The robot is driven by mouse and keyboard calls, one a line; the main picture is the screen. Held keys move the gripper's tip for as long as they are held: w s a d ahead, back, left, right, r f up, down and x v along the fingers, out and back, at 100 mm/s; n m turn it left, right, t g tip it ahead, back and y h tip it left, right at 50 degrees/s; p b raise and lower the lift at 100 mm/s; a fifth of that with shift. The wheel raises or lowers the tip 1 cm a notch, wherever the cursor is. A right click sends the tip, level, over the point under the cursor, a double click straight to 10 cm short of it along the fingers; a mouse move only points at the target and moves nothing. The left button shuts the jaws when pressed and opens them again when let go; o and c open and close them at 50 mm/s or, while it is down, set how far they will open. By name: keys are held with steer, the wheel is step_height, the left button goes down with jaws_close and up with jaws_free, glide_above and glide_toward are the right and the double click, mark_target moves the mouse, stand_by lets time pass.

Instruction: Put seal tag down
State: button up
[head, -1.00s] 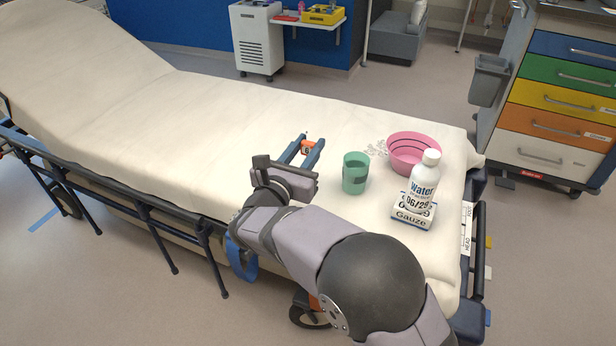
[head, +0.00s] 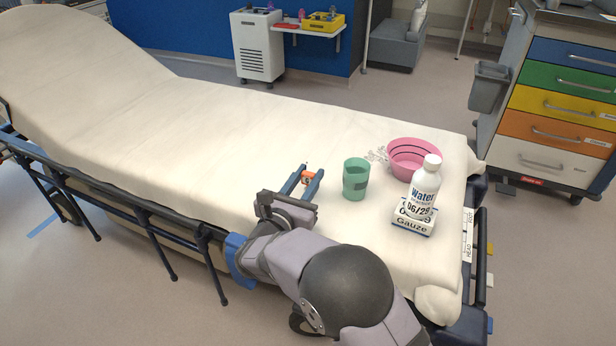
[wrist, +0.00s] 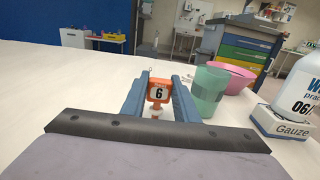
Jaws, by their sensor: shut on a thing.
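The seal tag (wrist: 158,92) is small and orange with a white label reading 6. It is upright between the blue fingers of my gripper (wrist: 160,98) in the wrist view. My gripper is shut on it. In the head view the tag (head: 307,178) shows as a small orange spot between the fingertips, over the cream stretcher mattress (head: 230,130). A pale piece shows below the tag in the wrist view. I cannot tell whether the tag touches the sheet.
A green cup (head: 356,179) stands just right of my gripper. The mattress left of my gripper is clear.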

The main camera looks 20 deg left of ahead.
steer(key=shift+f+b, duration=0.2)
steer(key=shift+b, duration=0.15)
steer(key=o, duration=1)
steer(key=shift+r, duration=0.1)
steer(key=shift+r, duration=0.1)
steer(key=shift+r+p, duration=0.15)
steer(key=shift+p, duration=0.3)
steer(key=s, duration=1.2)
steer(key=shift+b, duration=0.35)
